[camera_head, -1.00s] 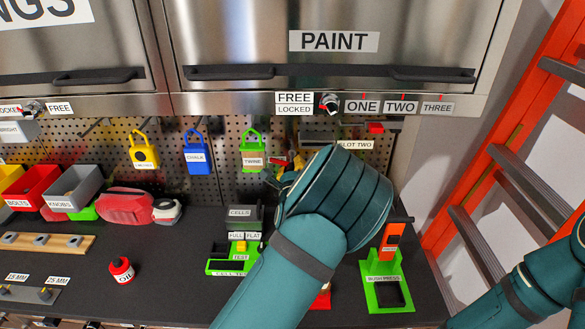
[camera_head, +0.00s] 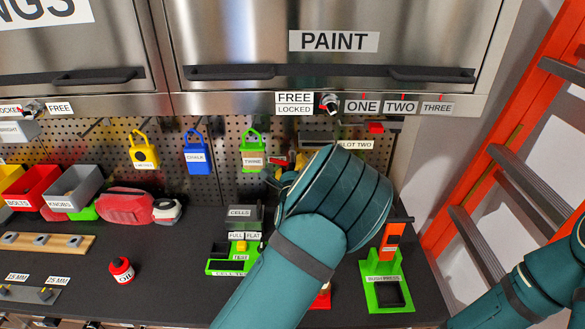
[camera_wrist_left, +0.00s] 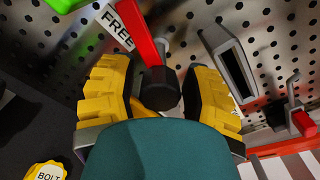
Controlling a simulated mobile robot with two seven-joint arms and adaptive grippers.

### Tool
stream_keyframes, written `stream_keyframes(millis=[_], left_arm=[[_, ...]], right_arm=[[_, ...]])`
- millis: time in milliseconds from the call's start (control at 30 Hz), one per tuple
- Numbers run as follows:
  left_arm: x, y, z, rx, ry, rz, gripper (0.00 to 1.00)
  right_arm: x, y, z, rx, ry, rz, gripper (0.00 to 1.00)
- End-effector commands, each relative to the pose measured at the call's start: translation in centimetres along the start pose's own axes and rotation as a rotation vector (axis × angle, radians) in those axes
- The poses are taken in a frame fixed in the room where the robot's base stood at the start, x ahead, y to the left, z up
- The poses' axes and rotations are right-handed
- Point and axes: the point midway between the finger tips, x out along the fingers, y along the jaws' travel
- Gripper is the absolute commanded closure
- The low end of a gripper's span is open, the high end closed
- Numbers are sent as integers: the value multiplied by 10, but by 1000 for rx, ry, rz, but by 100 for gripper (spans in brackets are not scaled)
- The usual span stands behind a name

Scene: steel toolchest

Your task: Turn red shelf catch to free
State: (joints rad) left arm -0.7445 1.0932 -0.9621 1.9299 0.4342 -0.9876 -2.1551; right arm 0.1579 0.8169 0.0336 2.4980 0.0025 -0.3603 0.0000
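The red shelf catch shows in the left wrist view as a red lever (camera_wrist_left: 146,35) on a round black hub (camera_wrist_left: 159,88). The lever points up the picture, beside a white FREE label (camera_wrist_left: 115,24). My left gripper (camera_wrist_left: 160,98), with yellow fingers, is open with one finger on each side of the hub; narrow gaps show, and contact at the tips cannot be told. In the head view my left gripper (camera_head: 287,176) is at the pegboard, mostly hidden by its own wrist, with a bit of red at it. My right gripper is out of the picture.
A green TWINE padlock (camera_head: 253,150) hangs just left of my left gripper. A grey slotted piece (camera_wrist_left: 229,60) and a red-tipped hook (camera_wrist_left: 303,123) are on the pegboard at right. Green CELLS (camera_head: 232,265) and BUSH PRESS (camera_head: 385,290) fixtures stand on the bench below.

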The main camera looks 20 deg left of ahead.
Motion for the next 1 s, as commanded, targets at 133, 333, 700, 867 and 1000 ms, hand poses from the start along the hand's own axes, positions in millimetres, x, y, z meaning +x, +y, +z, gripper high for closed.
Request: stream_keyframes(millis=[133, 333, 700, 867, 1000], left_arm=[[0, 0, 0, 0, 0, 0, 37], [-1, 0, 0, 0, 1, 0, 37], [-52, -1, -1, 1, 3, 0, 37], [-84, 0, -1, 1, 3, 0, 37], [-105, -1, -1, 1, 2, -1, 37]], right_arm=[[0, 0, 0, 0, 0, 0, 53], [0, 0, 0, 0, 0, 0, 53], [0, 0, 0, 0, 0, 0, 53], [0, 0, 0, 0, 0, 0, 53], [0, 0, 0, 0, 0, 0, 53]])
